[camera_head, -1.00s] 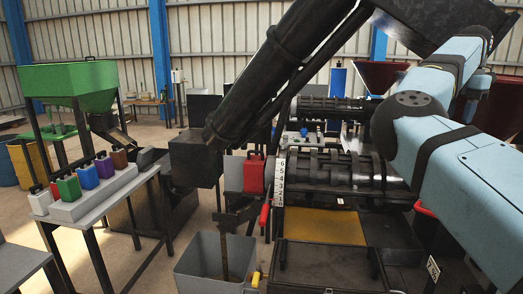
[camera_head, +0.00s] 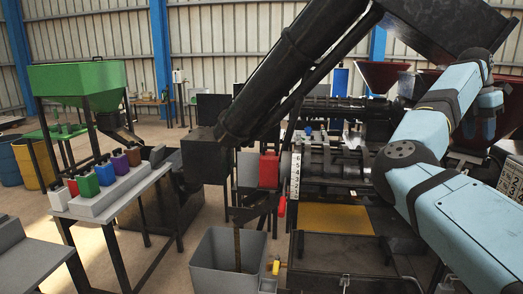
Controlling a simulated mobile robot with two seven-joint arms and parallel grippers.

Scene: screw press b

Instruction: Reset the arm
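My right arm (camera_head: 450,215) is light blue with black bands and comes in from the lower right. It bends at a dark round joint and reaches up to a second bend near the right edge. Its hand end, my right gripper (camera_head: 484,122), hangs below that bend, partly behind the arm. The fingers are too small and covered to tell whether they are open or shut. No held thing shows. My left arm and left gripper are not in view.
The screw press (camera_head: 335,165) stands close to my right arm, with a big black tube slanting above it. A grey bin (camera_head: 222,262) stands in front. At left are a table with several coloured blocks (camera_head: 88,186) and a green hopper (camera_head: 75,85). Floor between is open.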

